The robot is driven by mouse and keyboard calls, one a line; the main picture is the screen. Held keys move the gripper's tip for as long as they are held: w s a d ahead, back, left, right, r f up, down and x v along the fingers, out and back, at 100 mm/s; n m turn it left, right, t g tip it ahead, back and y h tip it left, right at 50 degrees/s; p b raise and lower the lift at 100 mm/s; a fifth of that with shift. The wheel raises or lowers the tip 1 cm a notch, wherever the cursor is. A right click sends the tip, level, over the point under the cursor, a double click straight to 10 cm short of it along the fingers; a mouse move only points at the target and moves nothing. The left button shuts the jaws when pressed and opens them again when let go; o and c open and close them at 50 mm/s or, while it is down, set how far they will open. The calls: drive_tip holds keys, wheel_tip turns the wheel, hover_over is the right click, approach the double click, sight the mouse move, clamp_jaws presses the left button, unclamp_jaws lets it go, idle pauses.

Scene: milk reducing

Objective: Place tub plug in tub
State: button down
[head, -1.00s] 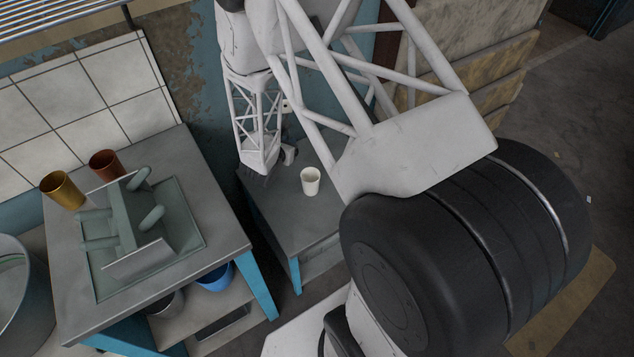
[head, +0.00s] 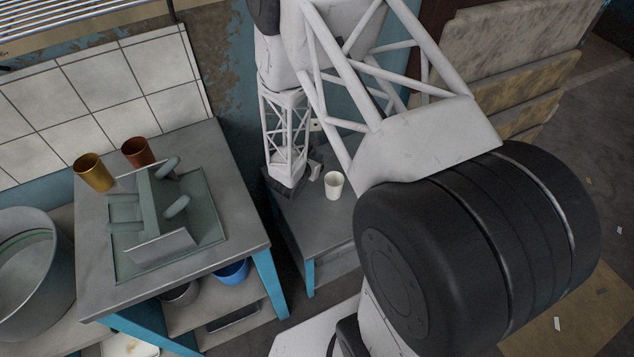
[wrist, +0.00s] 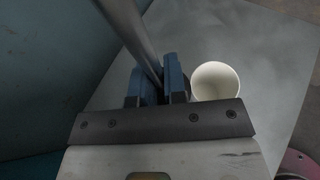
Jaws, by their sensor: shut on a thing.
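My gripper (head: 288,187) is low over the small grey table at the end of my white lattice arm. In the wrist view its blue fingers (wrist: 160,80) are closed on a long grey bar (wrist: 130,25), which runs up and left out of the picture. I cannot tell whether this bar is part of the tub plug. A large round grey tub (head: 62,285) stands at the left edge of the head view, with a greenish ring inside. No separate plug is clear in any view.
A white cup (head: 334,186) stands on the small table (head: 325,232), and shows just right of the fingers in the wrist view (wrist: 215,80). The left table (head: 232,225) holds a gold cup (head: 94,172), a brown cup (head: 138,152) and a green fixture (head: 150,215).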

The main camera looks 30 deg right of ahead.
wheel_tip(320, 180, down, 9)
drive_tip(key=shift+f, duration=0.1)
idle(0.4)
drive_tip(key=shift+f, duration=2)
drive_tip(key=shift+f, duration=0.1)
drive_tip(key=c, duration=1.2)
unclamp_jaws()
drive_tip(key=shift+o, duration=0.2)
drive_tip(key=shift+s+a+r, duration=0.15)
drive_tip(key=shift+a+r, duration=0.15)
drive_tip(key=shift+v, duration=3.4)
